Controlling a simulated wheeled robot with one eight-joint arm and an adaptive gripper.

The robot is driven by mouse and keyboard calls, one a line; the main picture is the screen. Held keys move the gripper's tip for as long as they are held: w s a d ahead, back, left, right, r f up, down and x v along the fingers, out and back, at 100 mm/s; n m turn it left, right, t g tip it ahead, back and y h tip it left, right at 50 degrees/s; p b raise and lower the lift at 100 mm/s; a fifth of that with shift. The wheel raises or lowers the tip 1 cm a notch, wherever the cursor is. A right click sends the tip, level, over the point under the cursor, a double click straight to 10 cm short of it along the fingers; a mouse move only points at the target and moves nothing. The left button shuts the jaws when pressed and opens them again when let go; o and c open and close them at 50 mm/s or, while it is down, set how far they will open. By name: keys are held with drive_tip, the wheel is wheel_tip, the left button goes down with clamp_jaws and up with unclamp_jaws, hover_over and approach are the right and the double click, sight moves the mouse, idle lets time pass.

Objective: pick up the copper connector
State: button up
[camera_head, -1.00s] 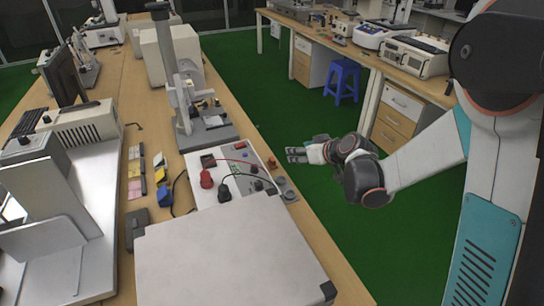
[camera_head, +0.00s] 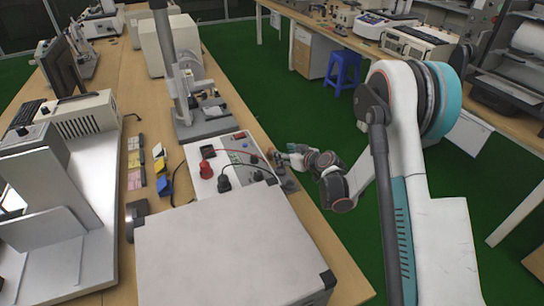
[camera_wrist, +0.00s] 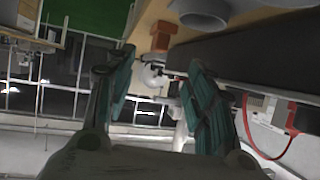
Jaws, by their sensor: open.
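The copper connector (camera_wrist: 163,36) is a small orange-brown block on the wooden bench edge. In the wrist view it shows just beyond and between my fingertips. My gripper (camera_wrist: 160,60) is open, with its two teal-padded fingers spread and nothing between them that I can see held. In the head view my gripper (camera_head: 282,155) is low at the bench's right edge, beside the white instrument panel, and it largely hides the connector there. I cannot tell whether the fingers touch the connector.
A grey round part (camera_wrist: 202,14) sits close beside the connector. The white panel (camera_head: 225,150) with red and black plugs and cables lies left of my gripper. A large grey case (camera_head: 230,250) stands nearer. Green floor lies right of the bench.

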drive_tip(key=x, duration=0.3)
drive_tip(key=shift+w+a+f+b, duration=0.1)
drive_tip(key=shift+w+f+b, duration=0.1)
drive_tip(key=shift+b, duration=0.15)
drive_tip(key=b+x, duration=0.2)
drive_tip(key=x, duration=0.3)
drive_tip(key=shift+f+b, duration=0.1)
drive_tip(key=shift+b, duration=0.25)
drive_tip(key=c, duration=1.2)
